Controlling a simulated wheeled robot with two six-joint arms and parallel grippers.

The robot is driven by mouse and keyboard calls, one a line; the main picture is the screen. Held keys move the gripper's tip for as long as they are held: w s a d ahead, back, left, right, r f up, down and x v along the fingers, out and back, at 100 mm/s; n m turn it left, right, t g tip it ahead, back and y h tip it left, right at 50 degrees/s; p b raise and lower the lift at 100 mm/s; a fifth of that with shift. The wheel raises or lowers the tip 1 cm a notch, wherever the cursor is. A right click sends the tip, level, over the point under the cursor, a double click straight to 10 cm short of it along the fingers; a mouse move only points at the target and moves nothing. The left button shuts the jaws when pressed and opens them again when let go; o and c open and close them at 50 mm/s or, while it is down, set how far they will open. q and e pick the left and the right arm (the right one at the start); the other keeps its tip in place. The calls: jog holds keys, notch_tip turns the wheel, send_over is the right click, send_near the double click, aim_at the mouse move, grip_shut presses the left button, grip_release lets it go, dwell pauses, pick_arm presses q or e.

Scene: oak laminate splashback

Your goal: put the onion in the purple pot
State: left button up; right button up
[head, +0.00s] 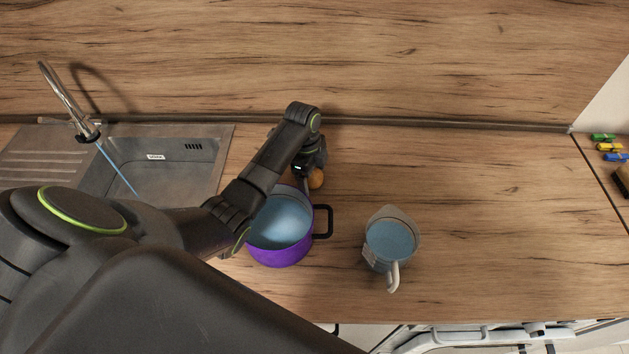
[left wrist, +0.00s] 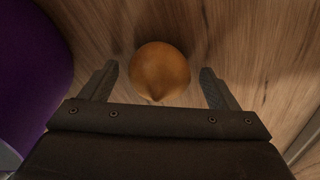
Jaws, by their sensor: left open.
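The brown onion (head: 316,179) sits on the wooden worktop just behind the purple pot, partly hidden by my left gripper (head: 308,183). In the left wrist view the onion (left wrist: 160,71) lies between the two spread fingers of my left gripper (left wrist: 158,85), with a gap on each side. The gripper is open and holds nothing. The purple pot (head: 282,252) stands upright on the worktop with bluish water inside and a dark handle on its right. Its purple wall also shows at the left of the left wrist view (left wrist: 30,75). My right gripper is not in view.
A clear measuring jug (head: 390,240) with bluish water stands right of the pot. A steel sink (head: 170,165) with a running tap (head: 70,100) is at the left. Coloured markers (head: 607,147) lie at the far right. The worktop between jug and markers is clear.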

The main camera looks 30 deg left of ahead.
pick_arm(q)
jog(key=shift+s+a, duration=0.1)
jog(key=shift+c, duration=0.2)
jog(key=c, duration=0.5)
jog(key=shift+c, duration=1.1)
jog(key=shift+r, duration=0.1)
jog(key=c, duration=0.4)
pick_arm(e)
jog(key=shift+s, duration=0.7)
